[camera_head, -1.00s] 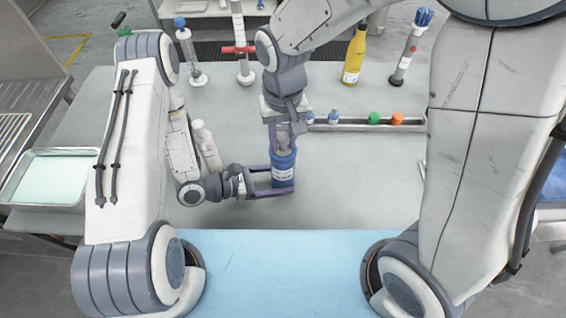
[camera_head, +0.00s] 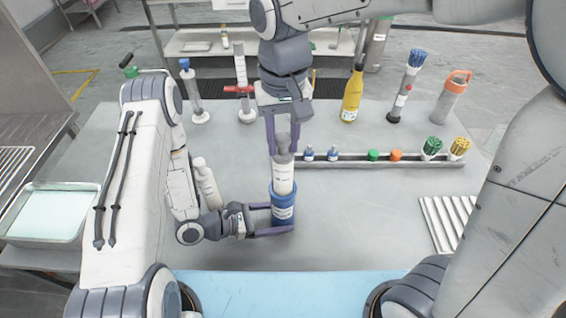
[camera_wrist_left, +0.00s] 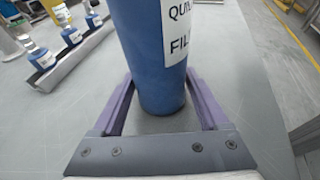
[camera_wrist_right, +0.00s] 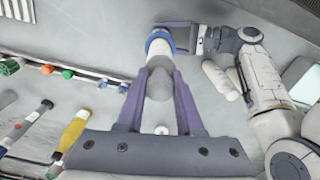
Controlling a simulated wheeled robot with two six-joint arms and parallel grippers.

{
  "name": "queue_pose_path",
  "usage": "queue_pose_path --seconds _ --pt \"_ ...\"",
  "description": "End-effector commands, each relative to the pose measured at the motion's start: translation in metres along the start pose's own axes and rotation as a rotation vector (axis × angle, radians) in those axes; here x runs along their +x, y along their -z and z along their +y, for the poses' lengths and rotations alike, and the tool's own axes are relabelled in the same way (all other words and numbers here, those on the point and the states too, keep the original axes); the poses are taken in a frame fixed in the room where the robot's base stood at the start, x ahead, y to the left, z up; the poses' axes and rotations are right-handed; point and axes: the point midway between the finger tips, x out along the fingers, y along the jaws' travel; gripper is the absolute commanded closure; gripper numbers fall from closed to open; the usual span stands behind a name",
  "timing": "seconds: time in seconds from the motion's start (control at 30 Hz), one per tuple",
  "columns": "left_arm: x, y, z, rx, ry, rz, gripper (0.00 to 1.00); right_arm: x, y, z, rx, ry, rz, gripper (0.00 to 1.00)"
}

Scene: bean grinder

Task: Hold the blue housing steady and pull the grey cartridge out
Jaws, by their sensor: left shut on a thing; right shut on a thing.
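The blue housing (camera_head: 284,208) stands upright on the grey table, with a white label on its side. My left gripper (camera_head: 283,218) is shut around it from the left, low on its body; the left wrist view shows the blue wall (camera_wrist_left: 145,60) between the purple fingers. The grey cartridge (camera_head: 283,177) stands upright, partly out of the housing, its lower end hidden inside. My right gripper (camera_head: 283,146) is shut on the cartridge's narrow top from above. In the right wrist view, the cartridge's rounded top (camera_wrist_right: 158,85) sits between the fingers, above the housing's blue rim (camera_wrist_right: 158,36).
A white bottle (camera_head: 207,184) is beside my left arm. A long rack (camera_head: 340,162) with small bottles and coloured caps lies behind the housing. A yellow bottle (camera_head: 352,95) and other bottles stand at the back. A ribbed white tray (camera_head: 450,222) is at right. Front table is clear.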

Motion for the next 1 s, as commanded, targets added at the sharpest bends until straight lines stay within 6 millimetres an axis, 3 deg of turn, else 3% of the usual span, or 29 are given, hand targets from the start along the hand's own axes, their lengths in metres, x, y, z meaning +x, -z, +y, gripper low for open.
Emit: queue_pose_path --seconds 0.1,0.3,0.7,0.73,0.77,1.0 --pt "0.000 0.000 0.000 0.000 0.001 0.000 0.54 -0.029 0.001 0.000 0.000 0.002 0.005 1.00" --pt "0.000 0.000 0.000 0.000 0.001 0.000 0.54 -0.058 0.001 0.000 0.000 0.001 0.002 1.00" --pt "0.000 0.000 0.000 0.000 0.001 0.000 0.54 -0.066 0.000 0.000 0.000 0.000 -0.001 1.00" --pt "0.000 0.000 0.000 0.000 0.001 0.000 0.12 -0.066 0.000 0.000 0.000 0.000 -0.001 1.00" --pt "0.000 0.000 0.000 0.000 0.001 0.000 0.00 -0.066 0.000 0.000 0.000 0.000 -0.001 1.00" --pt "0.000 0.000 0.000 0.000 0.000 0.000 0.00 -0.065 0.000 0.000 0.000 0.000 -0.001 1.00"
